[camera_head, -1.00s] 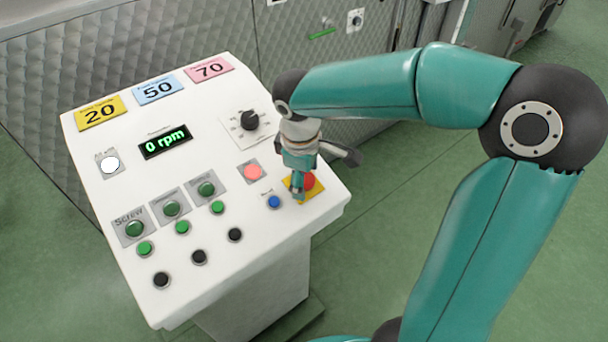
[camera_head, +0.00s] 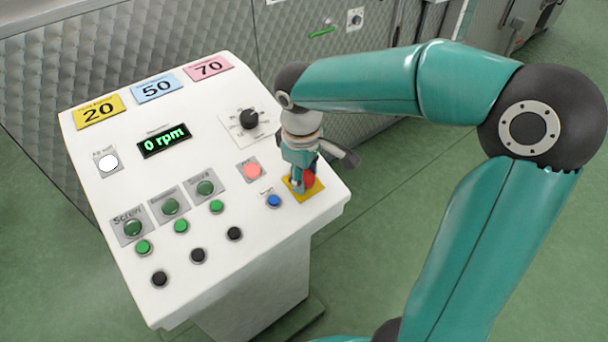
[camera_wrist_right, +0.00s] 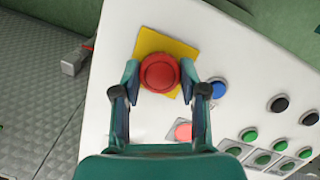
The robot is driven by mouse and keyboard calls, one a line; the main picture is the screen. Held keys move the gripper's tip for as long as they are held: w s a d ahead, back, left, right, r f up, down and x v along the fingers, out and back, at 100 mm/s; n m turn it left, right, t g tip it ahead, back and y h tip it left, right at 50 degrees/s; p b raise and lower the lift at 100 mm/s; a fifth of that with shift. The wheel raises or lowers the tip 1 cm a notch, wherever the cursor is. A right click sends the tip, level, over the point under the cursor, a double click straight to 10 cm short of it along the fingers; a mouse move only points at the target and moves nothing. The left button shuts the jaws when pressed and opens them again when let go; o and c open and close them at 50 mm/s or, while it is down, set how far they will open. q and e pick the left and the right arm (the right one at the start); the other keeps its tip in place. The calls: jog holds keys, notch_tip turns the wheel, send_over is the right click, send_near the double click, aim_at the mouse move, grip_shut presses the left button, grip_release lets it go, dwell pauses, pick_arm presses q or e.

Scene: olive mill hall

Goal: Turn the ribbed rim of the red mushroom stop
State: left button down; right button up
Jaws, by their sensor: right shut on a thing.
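The red mushroom stop (camera_head: 310,178) sits on a yellow square plate (camera_head: 313,190) at the right front corner of the white sloped panel. It also shows whole from above in the right wrist view (camera_wrist_right: 159,72). My right gripper (camera_head: 302,184) is down at the stop and partly hides it in the head view. In the right wrist view its two fingers (camera_wrist_right: 159,76) stand on either side of the red cap, shut on its rim. My left gripper is in neither view.
A blue button (camera_head: 274,201) and a lit pink-red button (camera_head: 252,170) lie close to the stop. Several green and black buttons, a black knob (camera_head: 249,119) and a display reading 0 rpm (camera_head: 165,141) share the panel. Quilted metal machinery stands behind.

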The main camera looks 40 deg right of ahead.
jog(key=m+y+b, duration=0.1)
jog(key=m, duration=0.2)
jog(key=shift+d+m, duration=0.1)
jog(key=shift+m, duration=1.4)
jog(key=o, duration=1.1)
jog(key=shift+o, duration=0.2)
notch_tip(320, 180, up, 12)
jog(key=shift+s+d, duration=0.2)
jog(key=shift+s, duration=0.1)
jog(key=shift+f+y, duration=0.1)
jog(key=shift+y, duration=0.2)
